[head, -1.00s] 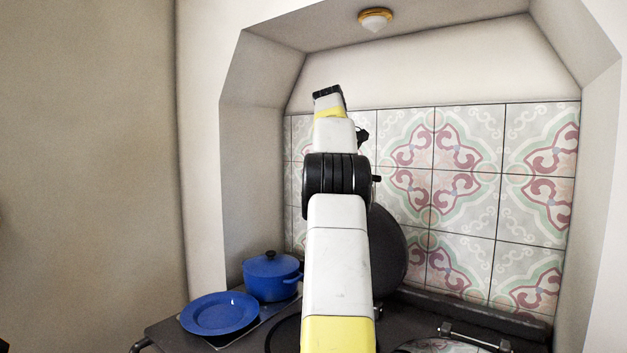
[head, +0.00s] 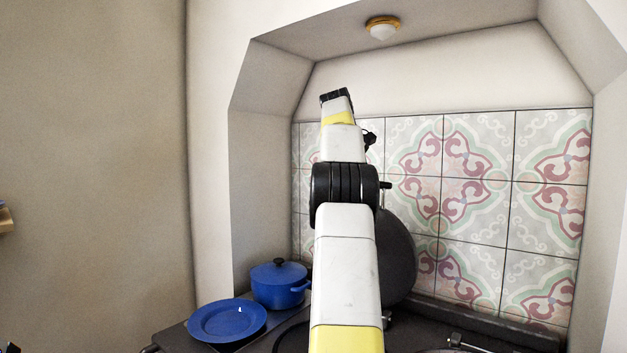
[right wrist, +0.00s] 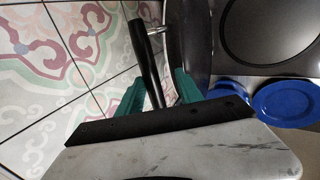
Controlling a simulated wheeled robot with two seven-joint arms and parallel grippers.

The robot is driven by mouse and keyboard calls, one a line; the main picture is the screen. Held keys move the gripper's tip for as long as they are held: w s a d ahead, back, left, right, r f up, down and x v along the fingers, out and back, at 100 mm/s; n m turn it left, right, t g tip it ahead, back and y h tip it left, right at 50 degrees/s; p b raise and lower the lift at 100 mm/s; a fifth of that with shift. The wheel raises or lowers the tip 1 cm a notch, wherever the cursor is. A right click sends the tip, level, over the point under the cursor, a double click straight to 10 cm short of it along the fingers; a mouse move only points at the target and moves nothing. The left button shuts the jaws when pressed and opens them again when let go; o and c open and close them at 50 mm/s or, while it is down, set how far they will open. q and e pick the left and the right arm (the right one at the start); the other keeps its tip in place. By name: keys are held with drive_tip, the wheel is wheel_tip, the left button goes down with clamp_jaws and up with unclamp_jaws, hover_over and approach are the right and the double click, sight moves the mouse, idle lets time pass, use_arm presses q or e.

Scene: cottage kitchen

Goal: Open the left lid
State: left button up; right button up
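The left lid (head: 397,258) is a dark round disc. It stands raised, close to upright, in front of the tiled wall, partly hidden behind my white and yellow right arm in the head view. In the right wrist view the lid (right wrist: 196,40) shows edge-on beside a bare round hotplate (right wrist: 270,25). My right gripper (right wrist: 158,92) has teal fingers apart on either side of a black handle bar (right wrist: 148,68), with a gap showing on its right. The right gripper's fingers are hidden in the head view. My left gripper is not recognisable in any view.
A blue pot (head: 279,284) and a blue plate (head: 227,321) sit at the stove's left. The plate also shows in the right wrist view (right wrist: 288,102). Patterned tiles (head: 470,190) close off the back. Another handle (head: 468,343) shows at the lower right. Alcove walls stand on both sides.

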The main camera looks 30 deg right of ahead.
drive_tip(key=s+a+r, duration=0.1)
drive_tip(key=s+a, duration=0.1)
drive_tip(key=a, duration=0.4)
drive_tip(key=s+a+r, duration=0.2)
drive_tip(key=s+a, duration=0.1)
drive_tip(key=a, duration=0.4)
drive_tip(key=shift+s, duration=0.2)
idle(0.6)
drive_tip(key=s+a+f+m+t+y, duration=0.1)
drive_tip(key=s+a+f+y, duration=0.1)
drive_tip(key=s+a+f, duration=0.5)
drive_tip(key=s+a+f+m+t+y, duration=0.1)
drive_tip(key=s+a+f+y, duration=0.2)
drive_tip(key=s+a+f, duration=0.4)
drive_tip(key=s+a+f+m+t+y, duration=0.1)
drive_tip(key=s+a+f+y, duration=0.2)
drive_tip(key=a, duration=1.4)
drive_tip(key=s+f, duration=0.4)
drive_tip(key=f, duration=0.1)
drive_tip(key=shift+s+f+m+t, duration=0.3)
drive_tip(key=shift+s+f+m, duration=0.05)
drive_tip(key=shift+f+m, duration=0.05)
drive_tip(key=shift+c, duration=0.6)
drive_tip(key=shift+s, duration=0.1)
